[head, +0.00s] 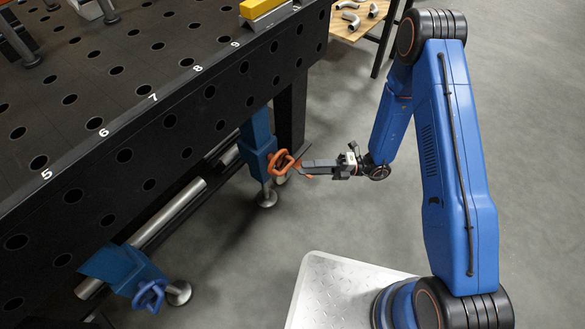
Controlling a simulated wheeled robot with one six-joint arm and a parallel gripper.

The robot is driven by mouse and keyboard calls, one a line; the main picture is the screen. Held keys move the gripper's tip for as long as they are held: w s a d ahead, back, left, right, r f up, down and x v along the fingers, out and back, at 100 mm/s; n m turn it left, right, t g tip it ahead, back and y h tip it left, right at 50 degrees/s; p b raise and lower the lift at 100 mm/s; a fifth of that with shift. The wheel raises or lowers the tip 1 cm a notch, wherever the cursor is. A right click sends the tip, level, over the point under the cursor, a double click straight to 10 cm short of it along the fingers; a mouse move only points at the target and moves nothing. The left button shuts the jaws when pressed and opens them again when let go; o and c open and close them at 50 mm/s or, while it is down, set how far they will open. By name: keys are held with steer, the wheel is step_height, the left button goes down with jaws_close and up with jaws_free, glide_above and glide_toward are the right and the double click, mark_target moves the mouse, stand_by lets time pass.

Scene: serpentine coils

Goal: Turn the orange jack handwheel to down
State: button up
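The orange jack handwheel (280,162) is on the side of a blue jack (257,143) under the black table's edge. My gripper (303,169) reaches in from the right, with its fingertips close to the right side of the handwheel. A small orange piece shows at the fingertips; I cannot tell whether it belongs to the gripper or the wheel. Whether the fingers touch the wheel, and how far apart they are, is too small to tell.
The black perforated table (120,75) fills the left, its edge above the jack. A second jack with a blue handwheel (150,296) stands lower left. A wooden table (352,22) with grey pipe elbows is at the top. Grey floor (250,245) is clear below my gripper.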

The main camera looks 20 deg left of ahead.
mark_target(279, 163)
steer(key=shift+x, duration=2.9)
jaws_close()
